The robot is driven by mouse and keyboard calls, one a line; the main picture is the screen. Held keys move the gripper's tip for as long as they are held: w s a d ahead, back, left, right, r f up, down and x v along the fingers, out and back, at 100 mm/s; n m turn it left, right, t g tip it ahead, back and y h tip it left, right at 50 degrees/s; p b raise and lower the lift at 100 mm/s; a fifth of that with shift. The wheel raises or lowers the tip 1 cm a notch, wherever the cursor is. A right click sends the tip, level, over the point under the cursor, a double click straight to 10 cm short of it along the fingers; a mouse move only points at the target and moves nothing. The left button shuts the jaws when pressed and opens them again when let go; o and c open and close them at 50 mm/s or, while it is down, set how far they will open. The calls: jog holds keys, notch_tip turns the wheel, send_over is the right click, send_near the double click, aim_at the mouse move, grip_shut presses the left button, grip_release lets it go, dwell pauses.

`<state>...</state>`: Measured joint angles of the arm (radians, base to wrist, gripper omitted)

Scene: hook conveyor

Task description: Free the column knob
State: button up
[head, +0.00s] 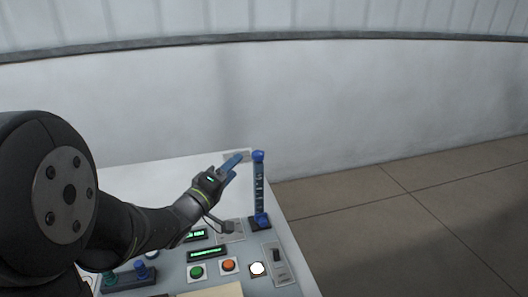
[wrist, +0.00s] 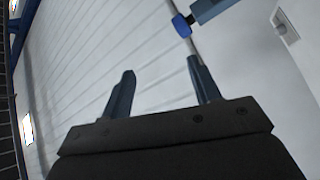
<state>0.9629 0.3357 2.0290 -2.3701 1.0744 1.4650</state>
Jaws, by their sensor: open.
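An upright column (head: 259,185) stands near the right edge of the white panel, with a blue top (head: 258,156) and a blue piece (head: 262,218) low at its dark base. My gripper (head: 233,160) is left of the column's upper part, fingers apart and pointing up and right. In the wrist view my gripper (wrist: 162,68) is open, with nothing between its fingers. A blue knob (wrist: 181,26) on a thin grey rod shows beyond the right fingertip. A blue block is beside it. I cannot tell whether the finger touches the rod.
The white panel (head: 135,180) carries a green button (head: 197,272), an orange button (head: 229,265), a white round button (head: 258,269), a slider switch (head: 277,256) and green displays (head: 207,252). A dark block with knobs (head: 129,279) is front left. The panel's back left is clear.

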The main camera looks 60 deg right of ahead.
jog(key=w+n+g, duration=0.2)
jog(key=n, duration=0.2)
jog(key=n+g+y, duration=0.3)
jog(key=n+g, duration=0.2)
jog(key=n, duration=0.9)
send_near(258, 156)
jog(key=w+x, duration=0.1)
jog(key=x, duration=1.2)
jog(key=shift+d, duration=0.45)
jog(key=shift+w, duration=0.1)
jog(key=c, duration=1)
